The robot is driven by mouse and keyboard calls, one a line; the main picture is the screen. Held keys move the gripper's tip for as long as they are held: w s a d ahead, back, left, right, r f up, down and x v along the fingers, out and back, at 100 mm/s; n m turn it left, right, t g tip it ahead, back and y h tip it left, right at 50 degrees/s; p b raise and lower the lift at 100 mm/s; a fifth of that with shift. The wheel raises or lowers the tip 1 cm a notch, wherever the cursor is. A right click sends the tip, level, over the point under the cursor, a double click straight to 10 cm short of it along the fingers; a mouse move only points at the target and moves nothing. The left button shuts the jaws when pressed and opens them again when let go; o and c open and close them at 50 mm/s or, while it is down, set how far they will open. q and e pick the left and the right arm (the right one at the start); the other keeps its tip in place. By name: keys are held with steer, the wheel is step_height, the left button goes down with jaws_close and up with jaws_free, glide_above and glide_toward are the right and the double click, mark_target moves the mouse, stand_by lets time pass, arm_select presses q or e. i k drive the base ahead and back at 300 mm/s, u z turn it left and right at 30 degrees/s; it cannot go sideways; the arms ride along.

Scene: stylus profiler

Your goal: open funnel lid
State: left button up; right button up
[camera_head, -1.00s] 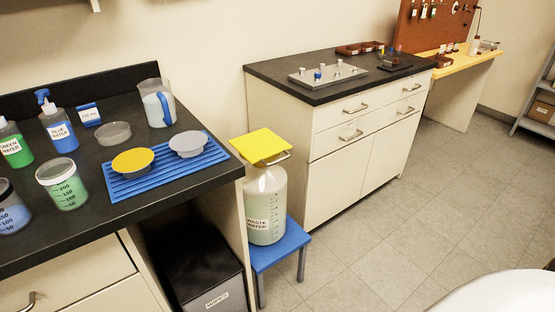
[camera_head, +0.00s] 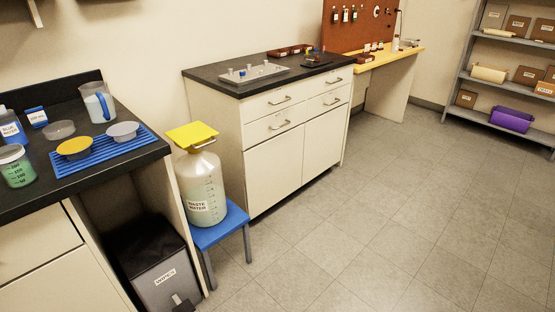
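The funnel lid (camera_head: 191,134) is a flat yellow square on top of the waste water jug (camera_head: 201,187). It lies closed over the jug's mouth, with a small handle (camera_head: 206,145) at its front right edge. The jug is translucent, labelled "WASTE WATER", and stands upright on a blue stool (camera_head: 224,226). The funnel under the lid is mostly hidden. Neither of my grippers is in view.
A black counter (camera_head: 100,180) on the left holds a blue rack (camera_head: 100,158) with bowls, a pitcher (camera_head: 98,102) and jars. A wipes bin (camera_head: 152,265) stands below. A cabinet (camera_head: 290,150) stands behind the stool. The floor (camera_head: 370,240) at right is clear.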

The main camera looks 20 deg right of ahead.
mark_target(190, 134)
steer(key=z, duration=3.65)
steer(key=i, duration=0.15)
steer(key=u, duration=2.55)
steer(key=i, duration=0.95)
steer(key=u, duration=0.4)
